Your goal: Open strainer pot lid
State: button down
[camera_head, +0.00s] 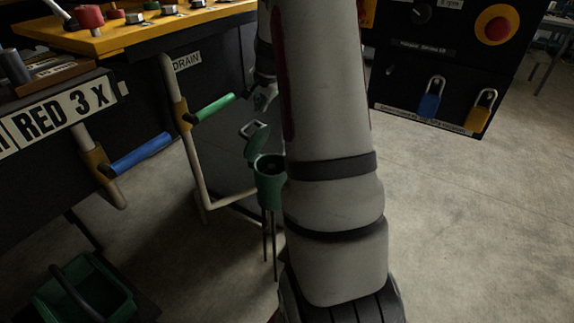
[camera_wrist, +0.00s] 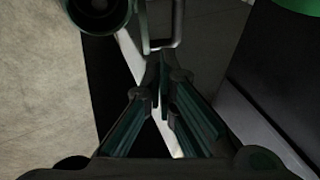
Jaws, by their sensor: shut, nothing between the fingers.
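The green strainer pot (camera_head: 268,185) stands on thin legs left of my arm in the head view. Its green lid (camera_head: 257,143) is raised and tilted up at the left side of the rim, so the dark opening shows. The lid's loop handle (camera_head: 249,128) points up and left. My gripper (camera_head: 261,104) is just above the lid, partly hidden by my arm. In the wrist view my gripper (camera_wrist: 162,72) is shut and empty. The lid's handle (camera_wrist: 163,46) is just beyond its fingertips; whether they touch is unclear. The pot's round opening (camera_wrist: 98,8) shows at top left.
A pipe with a green-handled valve (camera_head: 213,108) and a blue-handled valve (camera_head: 140,154) stand to the left. A green bin (camera_head: 85,296) sits at lower left. A black panel with padlocks (camera_head: 430,103) stands at right. Floor on the right is clear.

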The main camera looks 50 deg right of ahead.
jog(key=w+a+r+m+g+y+b, duration=0.1)
jog(key=w+r+m+g+y, duration=0.1)
jog(key=m, duration=0.6)
jog(key=w+a+r+m+g+y, duration=0.1)
jog(key=w+r+m, duration=0.15)
jog(key=m, duration=0.65)
send_over(263, 133)
jog(key=w+a, duration=0.3)
jog(key=a, duration=0.2)
notch_tip(263, 133, down, 12)
jog(key=s+f, duration=0.2)
jog(key=s, duration=0.2)
jog(key=s+d+f+t, duration=0.1)
jog(key=s+f, duration=0.2)
jog(key=s, duration=0.1)
jog(key=s+f+t, duration=0.1)
jog(key=s+f, duration=0.1)
jog(key=s, duration=0.3)
jog(key=shift+s+d+f+y, duration=0.1)
jog(key=shift+d+f+y, duration=0.05)
jog(key=shift+f+y, duration=0.15)
jog(key=f+t+b, duration=0.1)
jog(key=b, duration=0.2)
jog(key=s+f+t+b, duration=0.1)
jog(key=b, duration=0.2)
jog(key=f+b, duration=0.1)
jog(key=b, duration=0.2)
jog(key=shift+s+f+t, duration=0.2)
jog(key=shift+s+t, duration=0.2)
